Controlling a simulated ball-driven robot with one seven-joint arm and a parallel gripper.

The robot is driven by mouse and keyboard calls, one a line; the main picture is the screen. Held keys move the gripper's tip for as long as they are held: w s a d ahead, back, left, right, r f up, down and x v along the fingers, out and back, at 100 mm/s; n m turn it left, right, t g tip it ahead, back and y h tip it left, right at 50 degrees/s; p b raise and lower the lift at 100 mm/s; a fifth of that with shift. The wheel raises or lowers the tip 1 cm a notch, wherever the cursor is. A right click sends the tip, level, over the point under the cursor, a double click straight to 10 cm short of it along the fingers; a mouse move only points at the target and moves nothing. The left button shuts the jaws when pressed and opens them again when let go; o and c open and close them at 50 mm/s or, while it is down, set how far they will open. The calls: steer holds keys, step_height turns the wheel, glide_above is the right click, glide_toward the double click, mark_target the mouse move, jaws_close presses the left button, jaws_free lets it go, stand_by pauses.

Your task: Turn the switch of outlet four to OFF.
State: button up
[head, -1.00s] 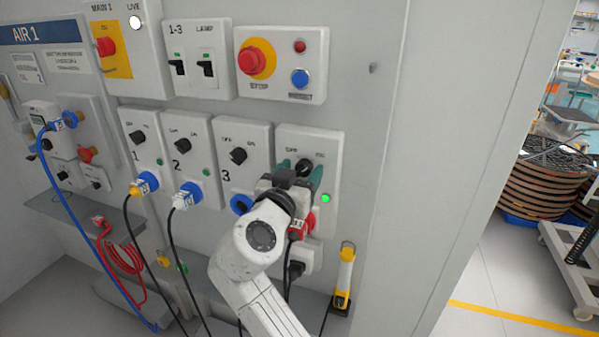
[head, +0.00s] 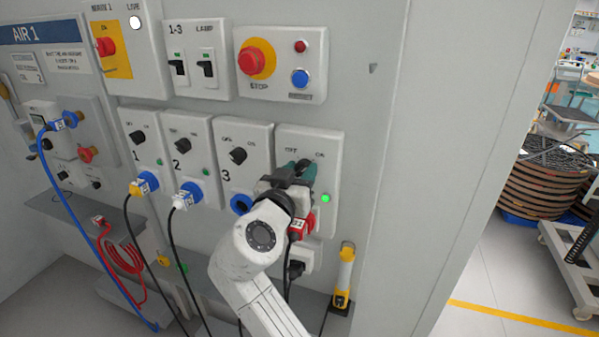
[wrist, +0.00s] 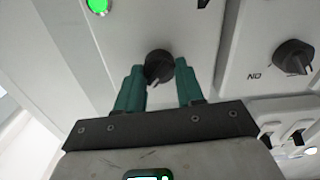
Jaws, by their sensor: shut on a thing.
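The outlet four panel (head: 332,150) is the rightmost of the row of outlets, with OFF marked at its upper left and ON at its upper right. Its green lamp (head: 325,198) is lit, also in the wrist view (wrist: 98,6). My gripper (head: 299,172) is at the panel's black rotary switch, with its green fingers on either side. In the wrist view my gripper (wrist: 158,74) is shut on the switch knob (wrist: 158,64). The knob's lower part and exact setting are hard to tell. A red plug (head: 303,226) sits below, partly behind my wrist.
Outlet three's switch (head: 238,155) is close on the left. The red stop button (head: 251,61) and a box with a blue button (head: 300,78) are above. A yellow lamp-like tool (head: 344,275) stands on the shelf. The wall to the right is bare.

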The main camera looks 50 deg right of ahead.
steer(key=n+p, duration=0.1)
steer(key=n, duration=0.3)
steer(key=shift+w+r, duration=0.1)
steer(key=n+p, duration=0.2)
steer(key=n, duration=0.2)
steer(key=shift+n+p, duration=0.35)
steer(key=shift+n, duration=0.05)
steer(key=n+p, duration=0.3)
steer(key=n, duration=0.1)
steer(key=shift+w+a+f+n+p, duration=0.1)
steer(key=shift+n+p, duration=0.6)
steer(key=shift+n, duration=0.35)
steer(key=shift+f+n+p, duration=0.1)
steer(key=shift+n+p, duration=0.55)
steer(key=shift+n, duration=0.4)
steer(key=shift+f, duration=0.1)
steer(key=o, duration=1)
steer(key=shift+o, duration=0.2)
steer(key=b+v, duration=0.2)
steer(key=v, duration=0.8)
steer(key=shift+a, duration=0.4)
